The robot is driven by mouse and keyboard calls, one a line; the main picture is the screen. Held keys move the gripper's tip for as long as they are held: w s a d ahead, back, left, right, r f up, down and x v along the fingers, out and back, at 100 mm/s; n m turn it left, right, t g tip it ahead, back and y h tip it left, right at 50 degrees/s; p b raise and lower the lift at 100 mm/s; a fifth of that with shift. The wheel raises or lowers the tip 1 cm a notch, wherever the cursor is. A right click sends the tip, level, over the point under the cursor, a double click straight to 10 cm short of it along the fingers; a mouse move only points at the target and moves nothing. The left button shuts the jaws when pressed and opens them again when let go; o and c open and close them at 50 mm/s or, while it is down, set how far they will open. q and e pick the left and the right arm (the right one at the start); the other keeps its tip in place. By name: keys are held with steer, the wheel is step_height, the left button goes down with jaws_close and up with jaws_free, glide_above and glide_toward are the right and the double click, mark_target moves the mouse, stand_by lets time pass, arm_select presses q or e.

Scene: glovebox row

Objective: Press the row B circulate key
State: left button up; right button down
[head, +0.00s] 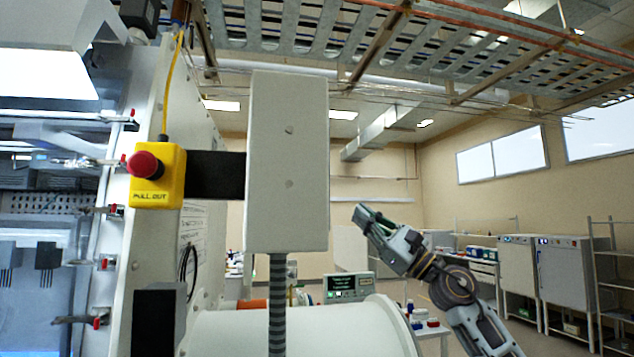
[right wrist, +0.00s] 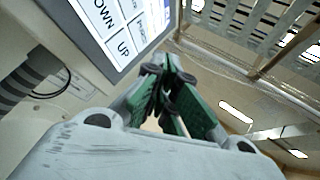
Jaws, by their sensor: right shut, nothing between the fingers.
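A pale box (head: 289,160) hangs in the middle of the head view; the side I see is plain with two screws and shows no keys. I cannot make out a circulate key or a row B label. My right gripper (head: 361,212) is to the right of the box in the head view, shut and empty. Its green fingers (right wrist: 164,85) point toward the panel's edge; I cannot tell the gap. My left gripper is not in view.
A yellow box with a red stop button (head: 146,166) is joined to the pale box by a black bracket (head: 216,175). The glovebox wall (head: 150,110) stands at the left. A white cylinder (head: 300,330) lies below. Shelves and cabinets stand far right.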

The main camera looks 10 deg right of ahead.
step_height(320, 180, up, 7)
steer(key=s+d+n+g+h, duration=0.1)
steer(key=d+n+g, duration=0.1)
steer(key=n, duration=0.5)
steer(key=shift+s+f, duration=0.15)
steer(key=shift+s, duration=0.2)
steer(key=a+p, duration=0.1)
steer(key=a, duration=0.7)
steer(key=shift+s+a+p, duration=0.15)
steer(key=shift+a+p, duration=0.2)
steer(key=shift+p, duration=0.05)
steer(key=shift+a, duration=0.8)
stand_by(2.6)
steer(key=shift+d, duration=0.1)
stand_by(0.3)
steer(key=shift+d, duration=0.7)
